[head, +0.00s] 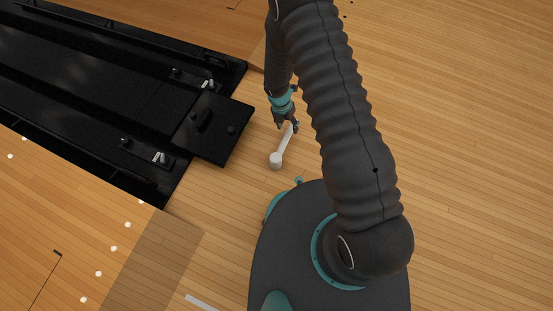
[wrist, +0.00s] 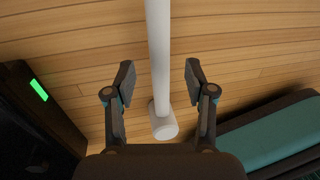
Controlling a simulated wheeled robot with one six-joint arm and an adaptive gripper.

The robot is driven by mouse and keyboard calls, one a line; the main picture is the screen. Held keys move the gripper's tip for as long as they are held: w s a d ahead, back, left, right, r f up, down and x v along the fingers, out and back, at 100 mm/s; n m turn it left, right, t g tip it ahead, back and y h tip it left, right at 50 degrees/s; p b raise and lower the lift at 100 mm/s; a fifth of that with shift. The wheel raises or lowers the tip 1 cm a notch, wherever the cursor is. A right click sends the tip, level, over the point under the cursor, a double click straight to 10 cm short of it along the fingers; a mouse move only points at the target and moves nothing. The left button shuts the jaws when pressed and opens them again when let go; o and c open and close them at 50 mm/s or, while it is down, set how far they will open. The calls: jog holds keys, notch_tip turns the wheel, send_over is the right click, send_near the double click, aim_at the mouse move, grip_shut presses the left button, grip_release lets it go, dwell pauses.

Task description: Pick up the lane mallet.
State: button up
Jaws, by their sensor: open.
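The lane mallet (head: 284,144) is pale grey, with a long slim handle and a short cylindrical head. It seems to lie on the wooden floor, its head toward my base in the head view. My gripper (head: 287,125) is at the handle's far end. In the wrist view the mallet (wrist: 158,50) runs from the top edge down to its head. My gripper (wrist: 160,80) is open, one finger on each side of the handle, with a gap on both sides. I cannot tell how far the fingertips are above the floor.
A black ball-return frame (head: 212,128) with a raised plate is just left of the mallet. In the wrist view a dark block with a green light (wrist: 38,90) is at left. The wooden floor (head: 460,130) at right is clear.

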aim_at(288, 132)
jog(key=f, duration=0.1)
jog(key=f+b, duration=0.1)
jog(key=f, duration=0.3)
jog(key=shift+s+d, duration=0.35)
jog(key=shift+d, duration=0.05)
grip_shut()
